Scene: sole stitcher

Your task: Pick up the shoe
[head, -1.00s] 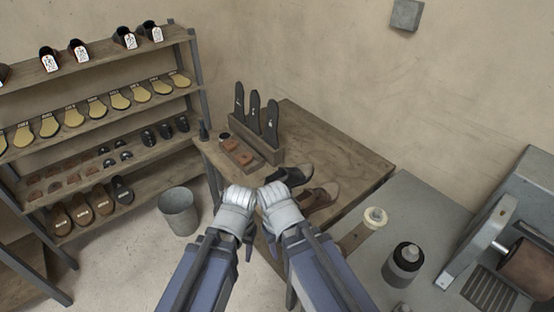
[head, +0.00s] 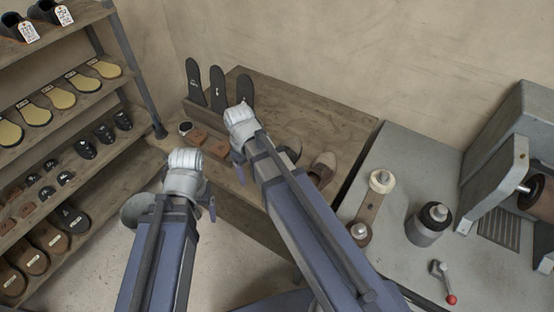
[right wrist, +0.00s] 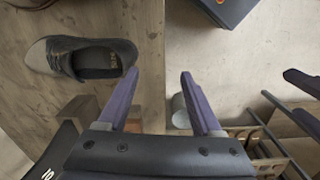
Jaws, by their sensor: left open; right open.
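The right wrist view shows a dark shoe with a paler toe (right wrist: 85,58) lying on the table, left of my right gripper (right wrist: 160,76). My right gripper (head: 240,160) is open and empty over the table edge, its near finger beside the shoe's heel end, contact unclear. My left gripper (head: 210,204) is open and empty, lower left, near the table's front edge.
A rack (head: 243,103) holds several dark soles at the table's back. Shelves (head: 75,120) of soles stand left. A bucket (head: 135,208) is partly behind my left arm.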

